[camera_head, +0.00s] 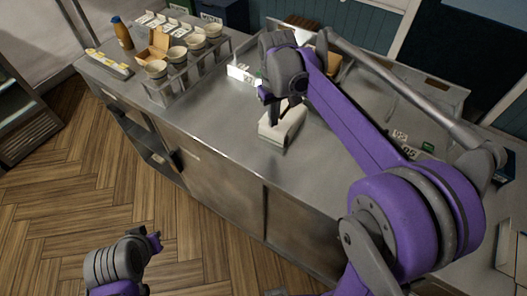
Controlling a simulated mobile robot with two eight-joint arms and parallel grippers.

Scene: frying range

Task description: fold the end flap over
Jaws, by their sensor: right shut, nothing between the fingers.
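A small cream-white carton (283,130) lies on the steel counter (229,122), near its front edge. It is the likely bearer of the end flap, but the flap itself is too small and too covered to make out. My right gripper (284,106) points down at the far end of the carton. It is shut with nothing between its fingers; whether it touches the carton I cannot tell. My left gripper (156,242) is low at the bottom left, over the floor and well away from the counter. Its fingers are too small to read.
A rack of pale cups (178,54), an open brown carton (157,42), an orange-brown bottle (122,32) and a yellow-and-white tray (108,64) stand at the counter's left end. A white labelled box (240,73) stands behind the carton. Bare steel lies left of the carton.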

